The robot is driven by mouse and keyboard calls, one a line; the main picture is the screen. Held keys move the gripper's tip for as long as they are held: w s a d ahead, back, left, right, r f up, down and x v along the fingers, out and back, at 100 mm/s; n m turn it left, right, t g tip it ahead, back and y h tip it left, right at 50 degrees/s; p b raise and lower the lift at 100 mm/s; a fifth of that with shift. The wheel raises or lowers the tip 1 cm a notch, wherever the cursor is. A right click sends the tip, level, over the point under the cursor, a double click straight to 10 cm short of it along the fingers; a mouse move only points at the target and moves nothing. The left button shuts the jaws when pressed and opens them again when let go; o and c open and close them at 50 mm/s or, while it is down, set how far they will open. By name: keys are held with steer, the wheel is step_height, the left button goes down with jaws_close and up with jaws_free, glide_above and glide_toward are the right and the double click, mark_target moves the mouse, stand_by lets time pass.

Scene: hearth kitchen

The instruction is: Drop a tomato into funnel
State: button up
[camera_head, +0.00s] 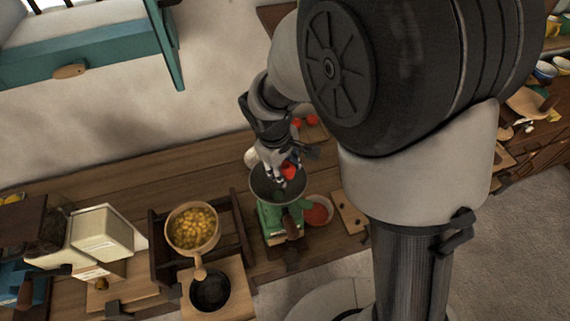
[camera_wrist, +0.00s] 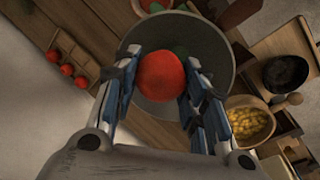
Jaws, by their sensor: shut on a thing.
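A red tomato (camera_wrist: 161,76) is held between the two fingers of my gripper (camera_wrist: 160,82), which is shut on it. In the head view the tomato (camera_head: 288,172) shows at the tip of my gripper (camera_head: 280,168), over the funnel. The funnel (camera_head: 262,190) is a wide grey metal bowl on top of a green machine (camera_head: 270,226). In the wrist view the grey funnel (camera_wrist: 217,50) lies behind the tomato, and the tomato covers part of its inside. The gap between tomato and funnel is hard to judge.
More tomatoes (camera_wrist: 67,70) sit in a wooden holder at the left of the wrist view. A bowl with red contents (camera_head: 318,211) stands right of the machine. A pan of yellow pieces (camera_head: 192,228) and a dark bowl (camera_head: 210,291) are to the left.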

steer(key=shift+f+b, duration=0.6)
steer(key=shift+f, duration=0.6)
steer(key=o, duration=1.2)
steer(key=shift+c, duration=0.2)
steer(key=shift+r, duration=0.1)
step_height(320, 180, up, 12)
steer(key=s+a, duration=0.1)
steer(key=s, duration=0.1)
steer(key=shift+a, duration=0.25)
steer(key=shift+w, duration=0.1)
steer(key=s+d+f+m+t+y+b, duration=0.1)
steer(key=s+d+f+m+t+b, duration=0.2)
steer(key=s+d+m+b, duration=0.6)
steer(key=s+d+f+b, duration=0.1)
steer(key=s+d, duration=0.4)
steer(key=s, duration=0.3)
steer(key=shift+s+d+m+b, duration=0.15)
steer(key=shift+s+m+b, duration=0.2)
steer(key=shift+s+m, duration=0.05)
